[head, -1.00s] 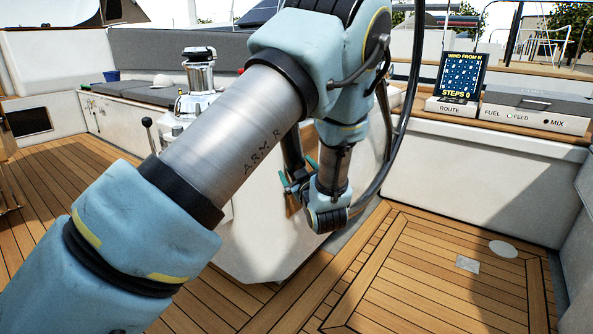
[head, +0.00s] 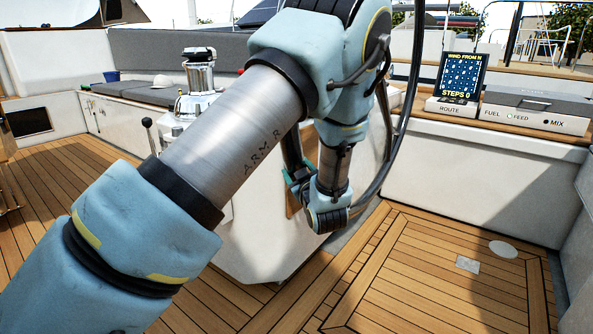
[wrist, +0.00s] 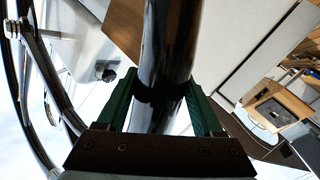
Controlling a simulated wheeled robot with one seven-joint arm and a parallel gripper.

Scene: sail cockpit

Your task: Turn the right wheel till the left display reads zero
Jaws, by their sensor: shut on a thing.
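A large wheel with a dark rim (head: 410,100) stands partly behind my arm in the head view, and much of it is hidden. My gripper (head: 298,177) is low beside it, with teal fingers at a dark bar of the wheel. In the wrist view my gripper (wrist: 161,90) has one green finger on each side of a thick black tube (wrist: 170,45) and is shut on it. A blue display (head: 461,75) at the right reads "WIND FROM N" and "STEPS 0". I cannot tell whether it is the left display; no other readout shows.
A route box (head: 450,107) and a fuel and feed box (head: 535,112) sit on the right ledge. A metal winch (head: 199,70) and a lever (head: 149,135) are at the left.

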